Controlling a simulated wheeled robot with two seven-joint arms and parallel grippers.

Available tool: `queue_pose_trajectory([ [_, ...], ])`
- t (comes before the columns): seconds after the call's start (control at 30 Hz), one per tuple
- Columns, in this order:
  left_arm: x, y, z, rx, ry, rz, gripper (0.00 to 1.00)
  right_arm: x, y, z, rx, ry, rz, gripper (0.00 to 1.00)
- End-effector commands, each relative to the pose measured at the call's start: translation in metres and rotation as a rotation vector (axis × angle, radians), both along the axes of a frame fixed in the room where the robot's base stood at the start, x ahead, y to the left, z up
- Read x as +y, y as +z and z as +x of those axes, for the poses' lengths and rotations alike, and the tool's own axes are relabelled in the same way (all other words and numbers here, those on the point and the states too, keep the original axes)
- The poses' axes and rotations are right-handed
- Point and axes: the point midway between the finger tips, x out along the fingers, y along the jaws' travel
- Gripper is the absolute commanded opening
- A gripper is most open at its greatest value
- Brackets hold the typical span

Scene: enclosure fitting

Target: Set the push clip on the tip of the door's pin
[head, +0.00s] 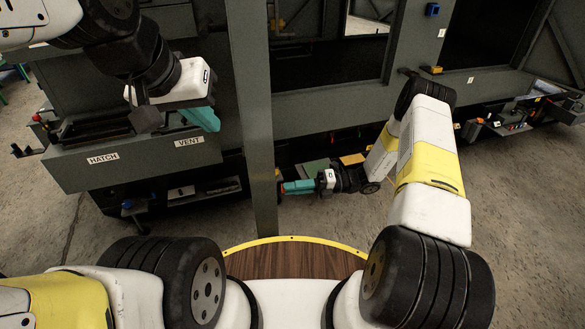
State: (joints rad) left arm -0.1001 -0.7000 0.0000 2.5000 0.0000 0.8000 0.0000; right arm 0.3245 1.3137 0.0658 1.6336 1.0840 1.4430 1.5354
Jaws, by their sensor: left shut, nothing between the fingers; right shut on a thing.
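My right gripper (290,187) has teal fingers that point left, close to the tall grey upright (250,90), which looks like the door seen nearly edge-on.
The grey box front carries HATCH (103,158) and VENT (189,141) labels. A grey cabinet wall with dark openings stands behind. A small blue piece (432,9) sits at upper right. A cluttered low shelf (510,122) lies at right. A brown, yellow-edged platform (290,261) is in front.

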Motion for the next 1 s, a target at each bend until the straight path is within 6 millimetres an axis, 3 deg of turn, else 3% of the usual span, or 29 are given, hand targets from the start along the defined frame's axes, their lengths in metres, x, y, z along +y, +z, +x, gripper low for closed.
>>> queue_pose_trajectory([
  [1.0,0.0,0.0,0.0,0.0,0.0,0.0,0.0,0.0085,0.0003,-0.0012,0.0,0.0,0.002,0.0],
])
